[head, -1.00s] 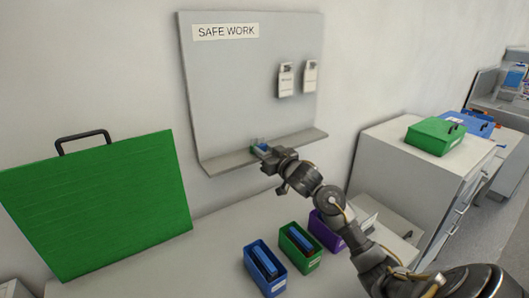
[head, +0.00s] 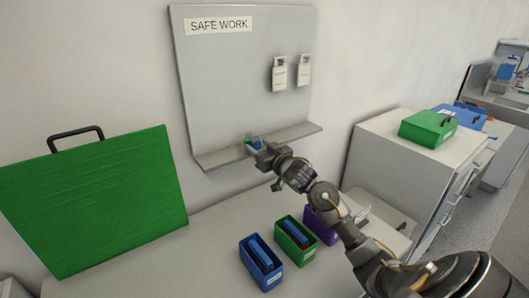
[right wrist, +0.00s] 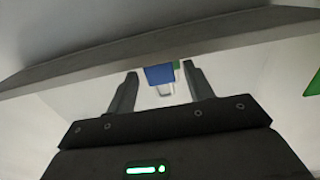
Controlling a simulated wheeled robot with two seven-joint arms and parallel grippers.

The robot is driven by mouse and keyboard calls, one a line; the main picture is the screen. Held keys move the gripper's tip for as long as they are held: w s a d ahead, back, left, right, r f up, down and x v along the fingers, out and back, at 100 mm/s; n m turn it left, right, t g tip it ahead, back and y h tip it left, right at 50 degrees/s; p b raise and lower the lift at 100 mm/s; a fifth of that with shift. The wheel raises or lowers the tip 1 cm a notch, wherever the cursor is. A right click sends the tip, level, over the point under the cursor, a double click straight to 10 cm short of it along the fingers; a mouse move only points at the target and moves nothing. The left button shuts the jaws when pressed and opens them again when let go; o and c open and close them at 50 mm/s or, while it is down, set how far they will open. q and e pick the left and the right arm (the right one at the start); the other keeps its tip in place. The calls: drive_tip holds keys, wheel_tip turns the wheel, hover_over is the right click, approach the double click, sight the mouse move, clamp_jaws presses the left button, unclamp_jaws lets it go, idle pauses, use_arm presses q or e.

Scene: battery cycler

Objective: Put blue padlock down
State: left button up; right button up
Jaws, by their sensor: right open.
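The blue padlock (head: 255,145) is at the front of the shelf (head: 222,156) under the SAFE WORK board. Beside it is a small green item (head: 248,138), too small to make out well. My right gripper (head: 262,154) is just in front of the padlock at the shelf edge. In the right wrist view, its two fingers (right wrist: 160,88) are spread apart. The blue padlock body (right wrist: 160,74) and its pale shackle (right wrist: 166,90) show between and beyond them, with clear gaps on both sides. My left gripper is not in view.
Two white tags (head: 279,73) hang on the board (head: 225,80). Open blue (head: 273,283), green (head: 302,259) and purple (head: 323,232) boxes stand on the bench below my arm. A large green case (head: 95,205) stands at left. Open air lies in front of the shelf.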

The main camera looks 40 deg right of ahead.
drive_tip(key=s+b, duration=0.2)
drive_tip(key=s, duration=1)
drive_tip(key=shift+a, duration=0.15)
